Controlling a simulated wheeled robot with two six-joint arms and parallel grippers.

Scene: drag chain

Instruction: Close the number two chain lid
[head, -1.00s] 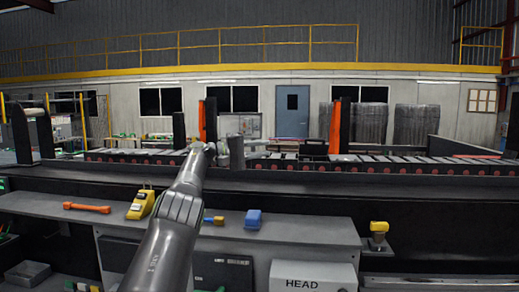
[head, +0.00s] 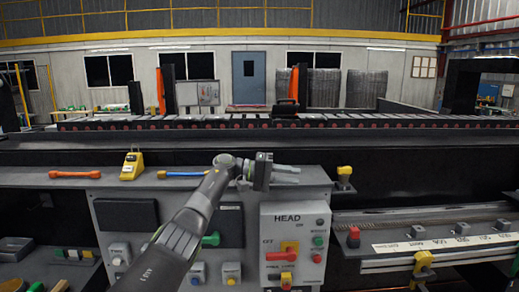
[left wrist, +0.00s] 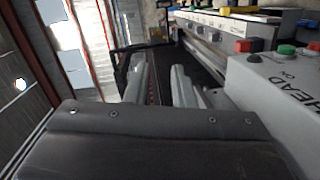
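I cannot pick out a numbered chain lid in either view. The long dark chain line (head: 400,122) with red-marked segments runs across the back of the head view. My left gripper (head: 292,174) is above the grey console, pointing right, near the top of the HEAD control box. In the left wrist view its two grey fingers (left wrist: 165,85) stand apart with a gap between them, and nothing shows in the gap. My right gripper is not in view.
The HEAD control box (head: 296,243) has red, green and yellow controls. An orange-red tool (head: 75,174), a yellow device (head: 132,166) and a blue-handled tool (head: 182,174) lie on the console. A labelled button panel (head: 430,242) and yellow clamp (head: 424,266) are at right.

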